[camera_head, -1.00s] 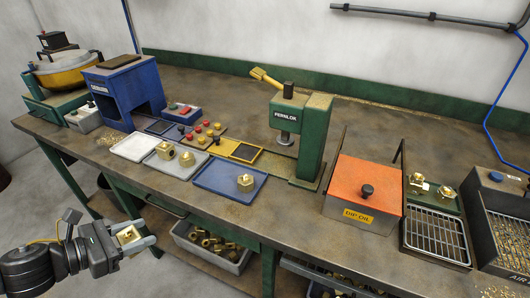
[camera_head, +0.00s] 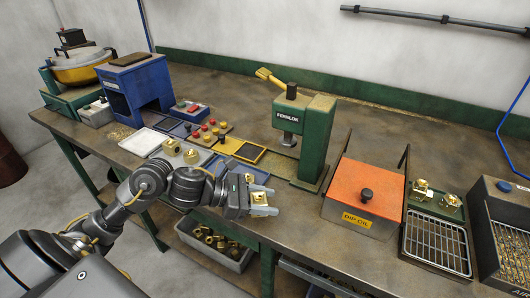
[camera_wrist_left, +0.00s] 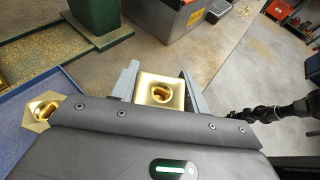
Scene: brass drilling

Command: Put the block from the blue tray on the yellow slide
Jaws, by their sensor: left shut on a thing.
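The blue tray (camera_wrist_left: 72,98) lies on the bench. Another brass block (camera_wrist_left: 39,110) stands on the blue tray, left of my gripper in the wrist view and partly hidden by the gripper body. The yellow slide (camera_head: 228,147), with a dark pad, lies behind the tray, left of the green press. A dark arm shows at the right of the wrist view; its gripper's state is unclear.
The green press (camera_head: 312,135) stands right of the slide. A grey tray (camera_head: 160,154) with brass blocks lies to the left. The orange-lidded dip oil box (camera_head: 366,180) and a wire rack (camera_head: 437,241) are on the right. A bin of brass parts (camera_head: 215,242) sits below the bench.

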